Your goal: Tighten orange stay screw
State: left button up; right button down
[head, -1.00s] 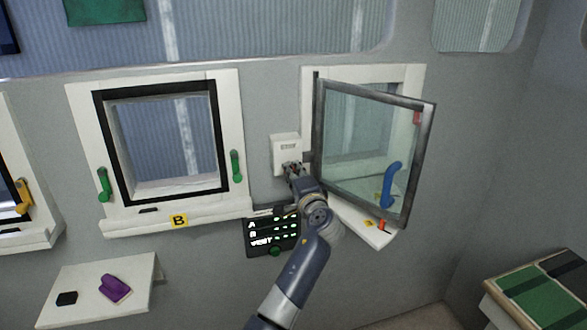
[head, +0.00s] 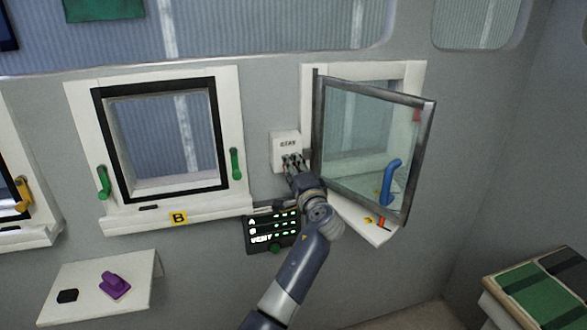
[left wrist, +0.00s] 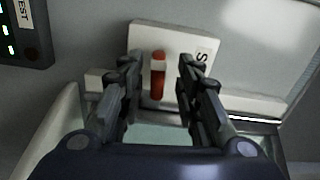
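The white stay box (head: 285,140) is on the wall between the middle window and the open right window. My left gripper (head: 292,160) is at the lower part of the box. In the left wrist view the left gripper (left wrist: 161,66) is open, with one finger on each side of the handle and visible gaps to it. The handle is hidden by the gripper in the head view. My right gripper is not in view.
The right window's glazed sash (head: 365,150) with a blue handle (head: 391,183) stands swung out close to the right of my gripper. A dark display panel (head: 272,232) is below. A shelf (head: 85,285) holds a purple object (head: 114,285). Window B (head: 165,140) is at left.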

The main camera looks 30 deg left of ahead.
pick_arm(q)
jog(key=v, duration=1.2)
jog(key=w+d+f+m+h, duration=0.1)
jog(key=d+f+m+h, duration=0.15)
jog(key=f, duration=0.95)
jog(key=d+f+m+h, duration=0.1)
jog(key=d+f+h, duration=0.25)
jog(key=f, duration=0.75)
jog(key=s+d+f+g+h, duration=0.2)
jog(key=s+f, duration=0.3)
jog(key=f, duration=0.6)
jog(key=s+d+f+g+h, duration=0.2)
jog(key=s+f, duration=0.4)
jog(key=f, duration=0.6)
jog(key=s+f+n+g+h, duration=0.1)
jog(key=s+f, duration=0.6)
jog(key=s, duration=0.7)
jog(key=s+f+n+g+h, duration=0.1)
jog(key=s+f+n+g, duration=0.2)
jog(key=s+f, duration=0.5)
jog(key=s+f+n+g+h, duration=0.1)
jog(key=s+f+n, duration=0.3)
jog(key=s, duration=1.6)
notch_tip(320, 180, down, 4)
jog(key=shift+s+f+g+h, duration=0.1)
jog(key=shift+s+g+h, duration=0.25)
jog(key=shift+g, duration=0.55)
